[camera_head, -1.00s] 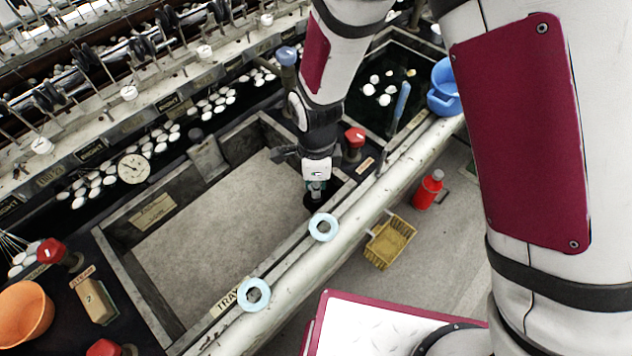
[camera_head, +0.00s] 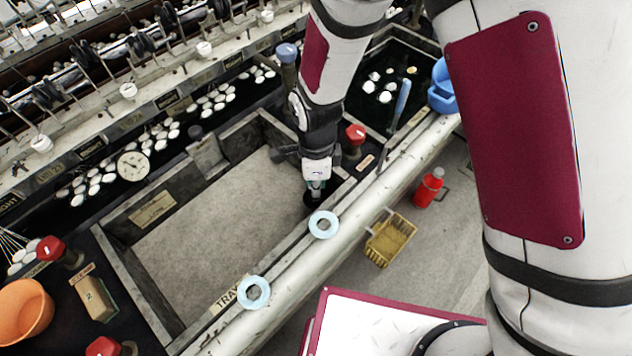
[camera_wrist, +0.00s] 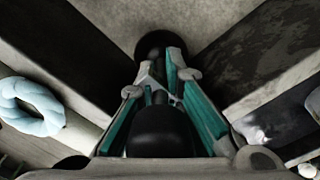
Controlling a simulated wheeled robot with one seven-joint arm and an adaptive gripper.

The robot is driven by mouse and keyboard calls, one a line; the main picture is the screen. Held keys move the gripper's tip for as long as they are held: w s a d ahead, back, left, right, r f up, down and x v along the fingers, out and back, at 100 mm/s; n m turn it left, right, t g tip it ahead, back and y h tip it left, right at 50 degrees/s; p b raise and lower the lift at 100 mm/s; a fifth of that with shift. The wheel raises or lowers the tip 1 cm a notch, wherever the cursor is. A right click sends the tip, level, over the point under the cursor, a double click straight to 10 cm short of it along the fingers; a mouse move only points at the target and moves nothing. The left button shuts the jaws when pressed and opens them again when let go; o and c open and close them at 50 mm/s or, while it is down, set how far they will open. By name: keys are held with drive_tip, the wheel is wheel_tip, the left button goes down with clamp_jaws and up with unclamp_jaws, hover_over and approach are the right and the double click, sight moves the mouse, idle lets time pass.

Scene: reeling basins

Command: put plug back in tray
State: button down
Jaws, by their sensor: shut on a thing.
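The tray (camera_head: 215,225) is a long sunken box with a pale grey floor and dark walls, marked by a TRAY label (camera_head: 228,292) at its front. My gripper (camera_head: 315,187) points down at the tray's right-hand corner and is shut on the black plug (camera_head: 312,198). In the wrist view, my gripper (camera_wrist: 165,70) shows teal finger pads, with the plug's dark round end (camera_wrist: 155,44) past the tips, partly hidden by them. A black dome sits between the fingers nearer the camera. I cannot tell whether the plug touches the tray floor.
Two pale blue rings (camera_head: 323,225) (camera_head: 253,292) lie on the front rail. A red knob (camera_head: 355,134) stands close right of my gripper. A dark basin (camera_head: 385,100) with white cocoons lies beyond. A yellow basket (camera_head: 390,240) hangs outside the rail. The tray's middle is clear.

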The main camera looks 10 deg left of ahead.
drive_tip(key=shift+f, duration=0.4)
drive_tip(key=c, duration=1.6)
unclamp_jaws()
drive_tip(key=shift+c, duration=0.2)
drive_tip(key=shift+r, duration=0.1)
wheel_tip(320, 180, up, 11)
drive_tip(key=shift+f, duration=0.1)
drive_tip(key=shift+r, duration=0.5)
